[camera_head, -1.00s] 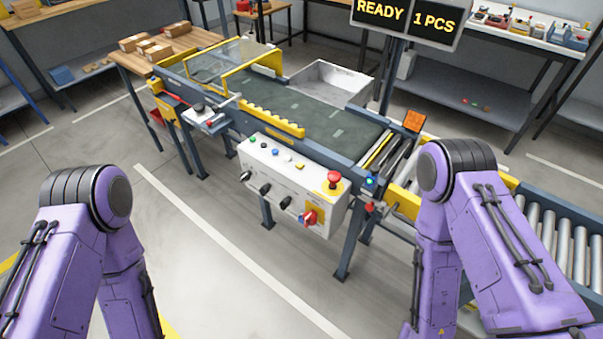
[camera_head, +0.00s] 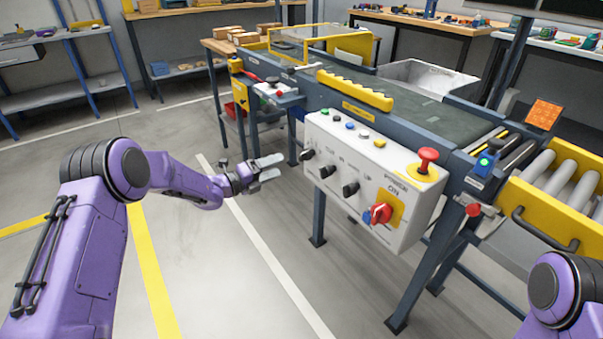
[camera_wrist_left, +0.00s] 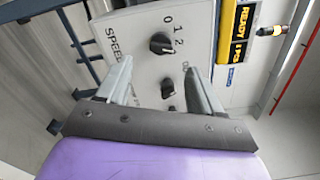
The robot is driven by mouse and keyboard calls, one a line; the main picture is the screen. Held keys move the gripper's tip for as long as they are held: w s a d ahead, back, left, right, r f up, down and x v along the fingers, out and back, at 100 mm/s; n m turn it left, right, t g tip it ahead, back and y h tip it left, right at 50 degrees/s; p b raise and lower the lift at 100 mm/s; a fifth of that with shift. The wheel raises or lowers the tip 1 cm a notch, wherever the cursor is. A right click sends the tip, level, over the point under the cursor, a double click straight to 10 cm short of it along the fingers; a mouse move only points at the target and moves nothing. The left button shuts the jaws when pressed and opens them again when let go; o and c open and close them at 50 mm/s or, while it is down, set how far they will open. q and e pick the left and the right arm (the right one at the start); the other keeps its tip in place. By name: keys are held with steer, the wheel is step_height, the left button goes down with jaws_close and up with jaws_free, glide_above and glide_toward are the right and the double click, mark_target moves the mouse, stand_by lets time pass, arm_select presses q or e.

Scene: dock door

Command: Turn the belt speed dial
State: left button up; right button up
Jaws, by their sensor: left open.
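The speed dial, a black knob (camera_head: 306,155), is leftmost in the row on the front of the white control box (camera_head: 345,150). In the left wrist view the dial (camera_wrist_left: 163,43) shows numbers 0, 1 and 2 and the word SPEED beside it. My left gripper (camera_head: 275,166) is open and empty, a short way left of the dial and apart from it. In the left wrist view the dial shows ahead, between and beyond the fingertips (camera_wrist_left: 158,66). My right gripper is out of view; only part of my right arm shows at lower right.
Two more black knobs (camera_head: 350,188), a red rotary switch (camera_head: 380,212) and a red stop button (camera_head: 428,158) are on the same box. The belt conveyor (camera_head: 400,105) stands behind it. The floor in front is clear.

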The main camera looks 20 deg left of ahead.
mark_target(300, 157)
arm_select(q)
steer(key=b+x, duration=0.1)
steer(key=x, duration=0.9)
steer(key=shift+d+r, duration=0.1)
steer(key=shift+d, duration=0.05)
steer(key=shift+c, duration=0.3)
steer(key=c, duration=1)
